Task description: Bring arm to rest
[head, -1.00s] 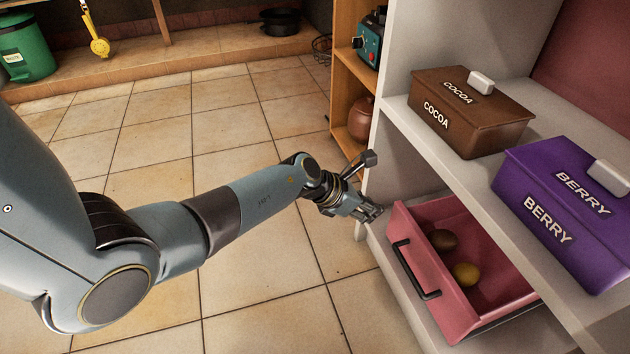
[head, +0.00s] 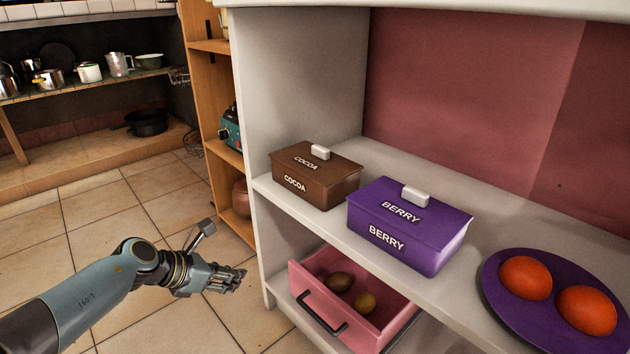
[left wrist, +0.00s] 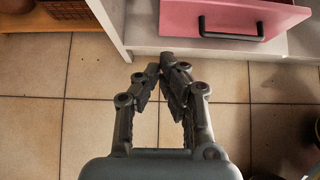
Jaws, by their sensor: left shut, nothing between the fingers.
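My left gripper (head: 232,280) is in the head view at the lower left, over the tiled floor. It is left of the pink drawer (head: 308,292) and apart from it. In the left wrist view the fingers (left wrist: 163,75) come together at the tips with nothing between them. The pink drawer also shows there at the top (left wrist: 190,18), with its dark handle (left wrist: 230,28). My right gripper is in neither view.
The drawer stands open under the white shelf (head: 292,208) and holds two round things. On the shelf are a brown COCOA box (head: 300,185), a purple BERRY box (head: 420,246) and a purple plate (head: 497,293) with two orange balls. Open floor (head: 150,325) lies left.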

